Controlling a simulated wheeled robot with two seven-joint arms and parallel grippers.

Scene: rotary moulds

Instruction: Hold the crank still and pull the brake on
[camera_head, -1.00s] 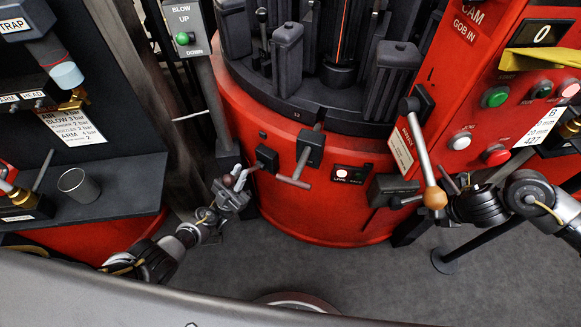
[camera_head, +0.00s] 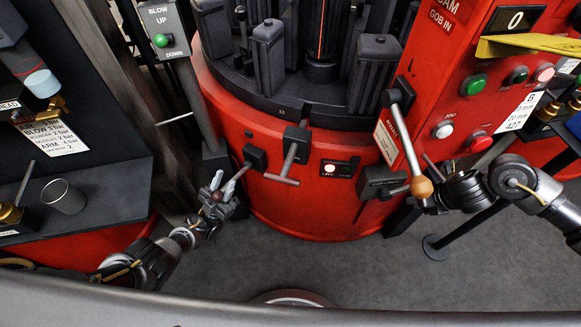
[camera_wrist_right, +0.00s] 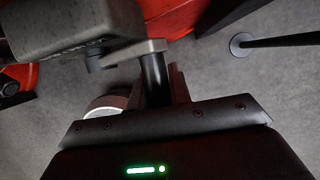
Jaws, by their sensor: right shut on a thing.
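The crank is a grey arm (camera_wrist_right: 130,52) on a dark grey box (camera_wrist_right: 75,25), with a black grip (camera_wrist_right: 154,82) at its end. My right gripper (camera_wrist_right: 172,85) is shut on this grip. In the head view the box (camera_head: 376,180) sits low on the red machine, and my right gripper is partly behind a wooden ball. A short lever with a brown-red knob (camera_head: 217,196) comes from a small black box (camera_head: 255,157); it may be the brake. My left gripper (camera_head: 226,184) is at this knob, its pale fingers around or beside it. Whether they grip it is unclear.
A long grey lever (camera_head: 405,140) with a wooden ball (camera_head: 422,187) hangs close in front of my right gripper. A T-handle (camera_head: 289,158) juts out right of my left gripper. A metal cup (camera_head: 66,198) stands on the left shelf.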

